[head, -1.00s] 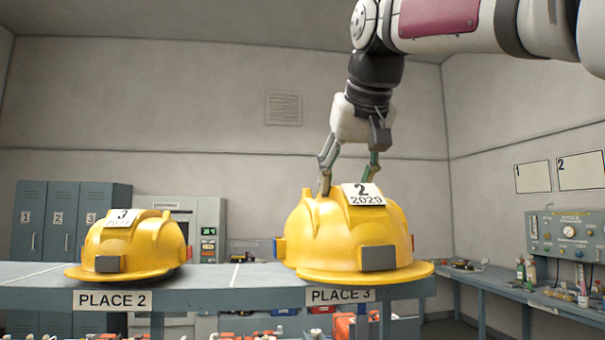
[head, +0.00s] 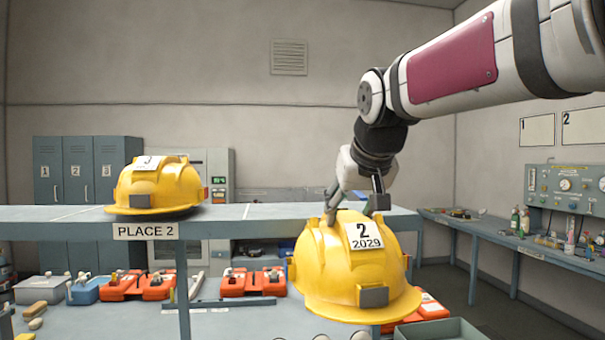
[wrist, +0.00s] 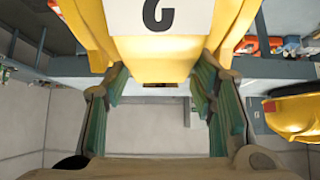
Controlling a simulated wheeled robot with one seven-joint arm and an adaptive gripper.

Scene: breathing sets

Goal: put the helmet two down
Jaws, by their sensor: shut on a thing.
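The yellow helmet two (head: 345,270) bears a white label reading 2 and 2029 and a grey front block. In the head view it hangs in front of the upper shelf, tilted a little, its brim lower than the shelf edge. My gripper (head: 352,212) is shut on its top ridge from above. In the wrist view the green-padded fingers (wrist: 160,100) stand on both sides of the yellow ridge (wrist: 152,62). The helmet hides the PLACE 3 sign's spot.
Another yellow helmet (head: 157,188), labelled 3, sits on the upper shelf (head: 60,214) above the PLACE 2 sign (head: 146,231). Below, orange sets (head: 252,282) and other items lie on a lower surface (head: 235,318). A grey tray (head: 442,330) is at bottom right.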

